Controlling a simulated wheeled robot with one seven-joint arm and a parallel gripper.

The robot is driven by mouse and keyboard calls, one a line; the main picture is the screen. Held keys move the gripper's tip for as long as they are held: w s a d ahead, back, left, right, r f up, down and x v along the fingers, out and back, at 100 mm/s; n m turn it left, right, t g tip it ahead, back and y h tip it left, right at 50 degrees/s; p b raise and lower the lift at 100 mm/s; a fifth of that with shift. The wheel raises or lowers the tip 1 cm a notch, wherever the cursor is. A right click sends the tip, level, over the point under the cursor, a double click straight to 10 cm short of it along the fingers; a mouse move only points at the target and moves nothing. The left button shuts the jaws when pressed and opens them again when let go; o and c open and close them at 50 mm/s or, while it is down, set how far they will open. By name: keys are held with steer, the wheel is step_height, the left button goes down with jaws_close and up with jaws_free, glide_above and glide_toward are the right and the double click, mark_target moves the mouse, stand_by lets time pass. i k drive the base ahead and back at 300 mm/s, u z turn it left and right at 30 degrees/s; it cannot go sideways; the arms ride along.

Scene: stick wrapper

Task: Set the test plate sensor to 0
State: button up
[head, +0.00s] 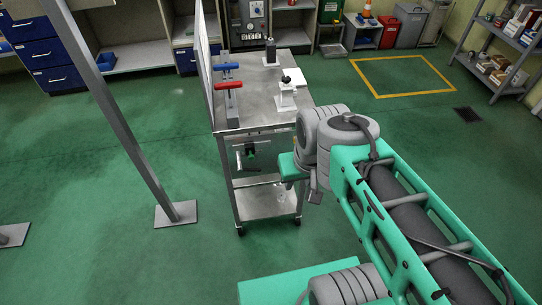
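A metal cart (250,100) stands in the middle of the head view. A tall thin panel (206,65) rises along its left edge and is seen nearly edge-on, so its face is hidden. A white device with a black knob (286,94) stands on the cart top, with a white flat sheet (296,77) behind it. I cannot tell which part is the test plate sensor, and no reading is legible. My green and grey arm reaches in from the right, its wrist end (292,166) at the cart's right front side. My gripper's fingers cannot be made out.
Red (229,84) and blue (226,67) handled tools and a dark device (270,51) are on the cart. A lower shelf (265,203) is below. A slanted post (120,120) stands left. Shelves and bins line the back. Green floor is open on the left.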

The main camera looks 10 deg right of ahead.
mark_target(250, 148)
steer(key=u, duration=1.7)
steer(key=k, duration=0.55)
